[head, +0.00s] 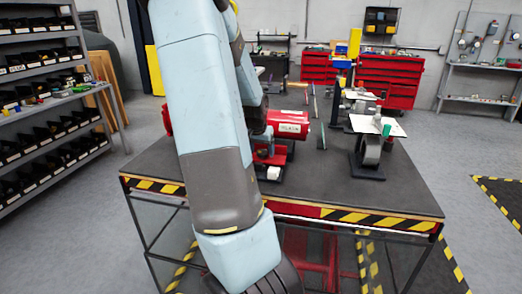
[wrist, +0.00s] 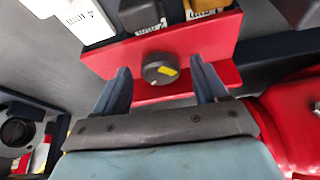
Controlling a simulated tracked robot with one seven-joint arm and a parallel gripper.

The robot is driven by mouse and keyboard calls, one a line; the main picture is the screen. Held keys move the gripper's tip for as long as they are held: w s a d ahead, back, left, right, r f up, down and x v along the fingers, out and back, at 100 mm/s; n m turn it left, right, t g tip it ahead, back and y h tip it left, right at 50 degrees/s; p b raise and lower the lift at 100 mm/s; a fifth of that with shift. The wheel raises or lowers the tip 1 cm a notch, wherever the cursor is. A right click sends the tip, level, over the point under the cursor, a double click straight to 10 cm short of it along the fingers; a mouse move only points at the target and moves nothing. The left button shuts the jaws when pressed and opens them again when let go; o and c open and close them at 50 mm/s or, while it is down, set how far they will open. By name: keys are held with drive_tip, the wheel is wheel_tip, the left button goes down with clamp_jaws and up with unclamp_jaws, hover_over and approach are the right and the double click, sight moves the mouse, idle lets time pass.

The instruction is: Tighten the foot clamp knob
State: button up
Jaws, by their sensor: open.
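The knob (wrist: 158,70) is a dark round knob with a yellow mark, on the front of a red bracket (wrist: 206,38) in the wrist view. My gripper (wrist: 160,78) is open, with one blue-grey finger on each side of the knob. Gaps show between the fingers and the knob; I cannot tell the depth between them. In the head view, the red valve actuator (head: 290,124) lies on the workbench, partly behind my arm. My gripper and the knob cannot be made out there.
The dark workbench (head: 330,190) has a striped front edge. A grey device on a black base (head: 368,172) stands to the right. In the wrist view, white-labelled parts (wrist: 85,20) sit above the knob, and a red body (wrist: 295,105) lies close on the right.

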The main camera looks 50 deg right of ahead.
drive_tip(key=c, duration=1.1)
drive_tip(key=shift+o, duration=0.2)
drive_tip(key=shift+w+m+g, duration=0.1)
drive_tip(key=shift+m+g, duration=0.5)
drive_tip(key=shift+m, duration=0.9)
drive_tip(key=o, duration=1.1)
drive_tip(key=shift+c, duration=0.2)
